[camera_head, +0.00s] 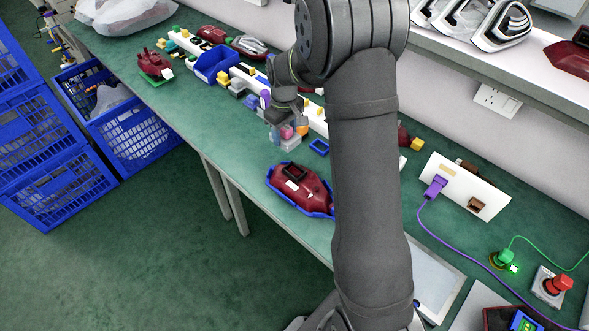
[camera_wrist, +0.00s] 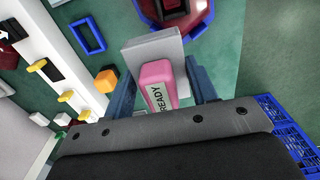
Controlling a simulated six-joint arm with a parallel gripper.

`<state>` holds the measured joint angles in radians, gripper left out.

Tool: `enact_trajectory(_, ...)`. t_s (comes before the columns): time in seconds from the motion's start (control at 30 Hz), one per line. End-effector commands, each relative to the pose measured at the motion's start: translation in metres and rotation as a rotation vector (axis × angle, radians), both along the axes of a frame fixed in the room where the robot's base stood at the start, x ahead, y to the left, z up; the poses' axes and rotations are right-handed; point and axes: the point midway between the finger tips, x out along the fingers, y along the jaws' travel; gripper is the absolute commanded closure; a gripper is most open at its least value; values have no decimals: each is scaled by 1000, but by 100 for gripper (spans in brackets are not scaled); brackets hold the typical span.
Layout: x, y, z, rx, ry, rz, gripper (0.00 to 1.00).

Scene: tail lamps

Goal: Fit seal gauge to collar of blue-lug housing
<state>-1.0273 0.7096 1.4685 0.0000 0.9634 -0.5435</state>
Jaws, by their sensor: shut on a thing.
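My gripper (camera_head: 286,122) hangs over the bench, left of my forearm in the head view. In the wrist view its two blue-grey fingers (camera_wrist: 160,88) are shut on a pink block (camera_wrist: 157,76) labelled READY with a pale grey body (camera_wrist: 150,48) at its far end; this looks like the seal gauge. A dark red lamp housing (camera_head: 302,184) with blue edging lies on the bench nearer the front edge, apart from the gauge. It shows at the top of the wrist view (camera_wrist: 205,22), partly cut off, with a dark raised collar-like part. I cannot make out its lugs.
A small blue frame (camera_head: 319,147) lies beside the gripper. A white rail with coloured blocks (camera_head: 303,120) runs behind. A white panel (camera_head: 463,187) with a purple plug (camera_head: 435,186) stands right. Blue crates (camera_head: 130,127) are left of the bench. Bare bench lies left of the housing.

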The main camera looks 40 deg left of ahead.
Motion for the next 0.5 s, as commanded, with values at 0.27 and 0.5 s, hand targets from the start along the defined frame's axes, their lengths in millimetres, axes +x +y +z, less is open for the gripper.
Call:
enact_trajectory(0.27,-7,-15,0,1,0,0,71)
enact_trajectory(0.5,-13,-29,0,-1,0,0,71)
